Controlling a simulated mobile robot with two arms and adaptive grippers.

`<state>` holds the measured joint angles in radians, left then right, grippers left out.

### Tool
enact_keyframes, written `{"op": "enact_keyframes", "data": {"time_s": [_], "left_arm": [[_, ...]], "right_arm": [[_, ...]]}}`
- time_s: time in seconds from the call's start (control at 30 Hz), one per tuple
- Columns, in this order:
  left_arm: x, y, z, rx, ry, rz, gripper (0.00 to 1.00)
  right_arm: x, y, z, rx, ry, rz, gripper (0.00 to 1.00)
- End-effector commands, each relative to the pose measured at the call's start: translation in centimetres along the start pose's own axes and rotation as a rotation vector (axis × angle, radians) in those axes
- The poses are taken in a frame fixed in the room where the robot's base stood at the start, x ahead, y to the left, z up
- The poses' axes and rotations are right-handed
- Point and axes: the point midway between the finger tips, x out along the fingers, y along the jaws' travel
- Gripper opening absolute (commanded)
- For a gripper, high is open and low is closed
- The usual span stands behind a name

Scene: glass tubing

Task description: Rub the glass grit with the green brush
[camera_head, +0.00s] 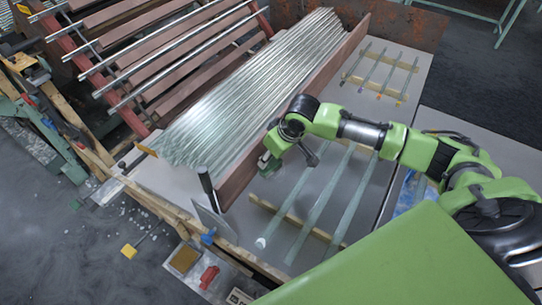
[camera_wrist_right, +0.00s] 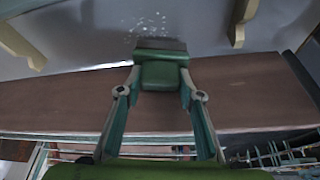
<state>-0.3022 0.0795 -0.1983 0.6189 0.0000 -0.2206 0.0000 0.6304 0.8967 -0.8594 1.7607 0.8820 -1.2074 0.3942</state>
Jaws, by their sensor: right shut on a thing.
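My right gripper (camera_wrist_right: 159,78) is shut on the green brush (camera_wrist_right: 162,72), with a fingertip on each side of its block. The brush's dark bristle edge (camera_wrist_right: 160,45) faces the grey tabletop; I cannot tell if it touches. The glass grit (camera_wrist_right: 148,22) is a scatter of small white specks on the tabletop, just beyond the bristles in the right wrist view. In the head view the brush (camera_head: 268,165) is beside the brown plank, and the grit cannot be made out there. My left gripper is not in view.
A brown plank (camera_head: 235,180) stands between the brush and a stack of glass tubes (camera_head: 250,88). Several tubes (camera_head: 305,195) lie on wooden supports (camera_head: 265,205) to the right. A dark-handled upright tool (camera_head: 207,188) stands near the table's front edge. Bare grey tabletop (camera_head: 285,185) shows between them.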

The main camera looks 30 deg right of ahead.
Motion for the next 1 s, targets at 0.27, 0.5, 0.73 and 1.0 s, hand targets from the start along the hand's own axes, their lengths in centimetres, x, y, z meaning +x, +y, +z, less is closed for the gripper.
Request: {"op": "enact_keyframes", "data": {"time_s": [0.27, 0.5, 0.73, 1.0], "left_arm": [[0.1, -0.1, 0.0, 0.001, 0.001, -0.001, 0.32], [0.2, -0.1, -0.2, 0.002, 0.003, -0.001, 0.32], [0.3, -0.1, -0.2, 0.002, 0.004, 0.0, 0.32], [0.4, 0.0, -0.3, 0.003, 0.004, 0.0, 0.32]], "right_arm": [[0.2, 0.0, 0.1, 0.0, 0.0, 0.0, 0.12], [0.7, 0.0, 0.3, 0.0, 0.0, -0.001, 0.12], [1.1, 0.0, 0.5, 0.001, 0.0, -0.001, 0.12], [1.6, 0.0, 0.6, 0.001, 0.0, 0.0, 0.12]]}}
